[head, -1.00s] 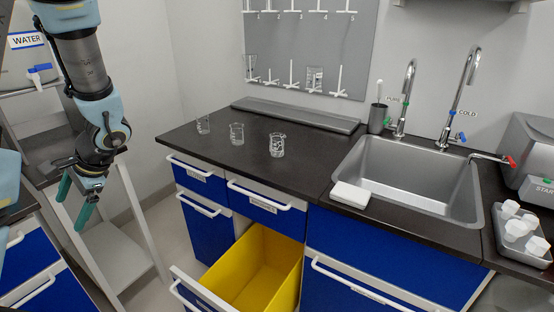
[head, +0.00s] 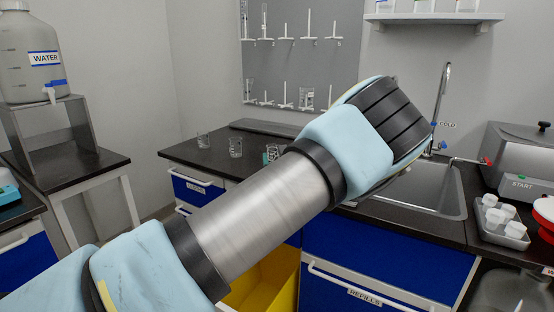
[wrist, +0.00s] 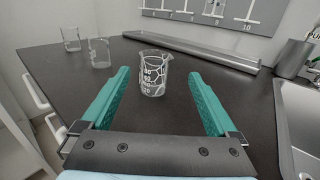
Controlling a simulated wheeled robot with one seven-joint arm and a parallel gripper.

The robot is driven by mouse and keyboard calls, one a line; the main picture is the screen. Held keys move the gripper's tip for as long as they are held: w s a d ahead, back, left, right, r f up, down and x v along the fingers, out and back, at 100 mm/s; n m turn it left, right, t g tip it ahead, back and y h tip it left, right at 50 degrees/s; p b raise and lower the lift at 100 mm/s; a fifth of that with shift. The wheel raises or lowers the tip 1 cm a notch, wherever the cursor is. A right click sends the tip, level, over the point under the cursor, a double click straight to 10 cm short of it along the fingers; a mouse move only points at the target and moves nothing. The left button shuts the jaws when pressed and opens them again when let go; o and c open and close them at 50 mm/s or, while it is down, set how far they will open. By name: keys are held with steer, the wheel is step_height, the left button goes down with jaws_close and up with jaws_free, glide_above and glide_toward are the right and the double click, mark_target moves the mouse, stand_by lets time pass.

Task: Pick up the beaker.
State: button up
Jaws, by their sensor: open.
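Three glass beakers stand upright on the black counter. In the wrist view, the nearest beaker (wrist: 154,75), with white graduation marks, stands ahead of my gripper (wrist: 165,80), roughly between the lines of its open fingers and slightly left of centre. Whether it is within the fingertips' reach is hard to tell. A second beaker (wrist: 99,52) and a third beaker (wrist: 71,39) stand farther left. In the head view, the nearest beaker (head: 272,152) is partly hidden by my arm. The other two also show there, the second (head: 235,147) and the third (head: 203,140).
A grey ledge (wrist: 196,48) runs along the back of the counter (wrist: 215,77). The sink (wrist: 298,110) is at the right. Below the counter, a yellow bin drawer (head: 268,285) stands open. A tray of white containers (head: 503,232) is at the far right.

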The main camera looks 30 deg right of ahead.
steer(key=x, duration=0.2)
steer(key=shift+w+d, duration=0.1)
steer(key=shift+w, duration=0.2)
steer(key=shift+a+f+p+x, duration=0.15)
steer(key=shift+p+x, duration=0.2)
steer(key=shift+x, duration=0.65)
steer(key=shift+a+p+x, duration=0.1)
steer(key=shift+p+x, duration=0.2)
steer(key=shift+x, duration=0.75)
steer(key=shift+a+f+p+x, duration=0.15)
steer(key=shift+p+x, duration=0.2)
steer(key=shift+x, duration=0.65)
steer(key=shift+w, duration=0.15)
steer(key=c, duration=1.4)
steer(key=shift+r, duration=0.2)
steer(key=shift+c, duration=0.2)
step_height(320, 180, up, 10)
steer(key=b, duration=0.2)
steer(key=shift+f, duration=0.15)
